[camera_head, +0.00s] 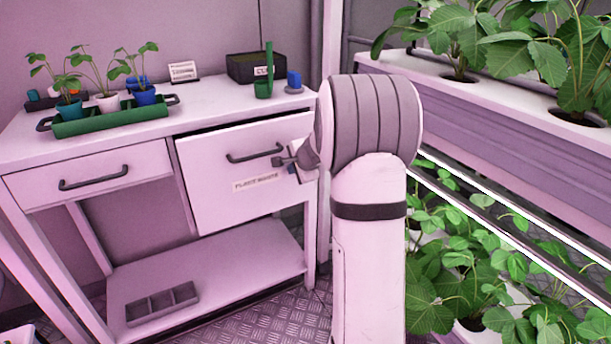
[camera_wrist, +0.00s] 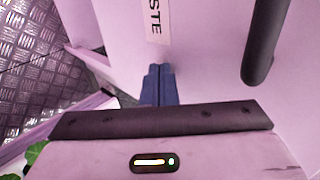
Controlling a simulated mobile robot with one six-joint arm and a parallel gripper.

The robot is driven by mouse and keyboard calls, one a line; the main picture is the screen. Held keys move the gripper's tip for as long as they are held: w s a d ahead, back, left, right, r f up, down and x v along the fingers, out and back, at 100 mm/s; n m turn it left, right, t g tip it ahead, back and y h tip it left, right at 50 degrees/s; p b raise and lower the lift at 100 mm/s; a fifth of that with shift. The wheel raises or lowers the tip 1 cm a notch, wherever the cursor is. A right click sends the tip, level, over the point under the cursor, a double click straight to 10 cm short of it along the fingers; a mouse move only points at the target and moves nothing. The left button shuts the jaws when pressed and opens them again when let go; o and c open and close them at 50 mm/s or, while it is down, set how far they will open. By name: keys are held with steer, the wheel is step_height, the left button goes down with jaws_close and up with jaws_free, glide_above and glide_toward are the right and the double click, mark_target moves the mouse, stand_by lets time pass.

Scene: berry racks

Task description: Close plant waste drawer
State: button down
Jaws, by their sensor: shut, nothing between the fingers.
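The plant waste drawer (camera_head: 213,200) is on the right side of the white bench. Its front stands out from the bench, with a dark gap along its top edge. It carries a dark handle (camera_head: 255,154) and a label (camera_head: 256,182). My gripper (camera_head: 279,161) is at the right part of the drawer front, just right of the handle. In the wrist view the shut, empty fingers (camera_wrist: 159,72) point at the drawer front (camera_wrist: 205,45), with the handle (camera_wrist: 266,40) to their right. I cannot tell whether the fingertips touch the front.
A second drawer (camera_head: 90,183) is at the left. The bench top (camera_head: 200,110) holds a green tray (camera_head: 110,121) with potted seedlings, a black box (camera_head: 255,68) and a green tool (camera_head: 265,85). A grey divided tray (camera_head: 162,303) lies on the lower shelf. Plant racks (camera_head: 480,100) stand close at right.

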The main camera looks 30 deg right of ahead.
steer(key=w+p, duration=0.1)
steer(key=w, duration=0.3)
steer(key=shift+w+a+r, duration=0.1)
steer(key=shift+w+r, duration=0.05)
steer(key=shift+w, duration=0.1)
steer(key=shift+r, duration=0.15)
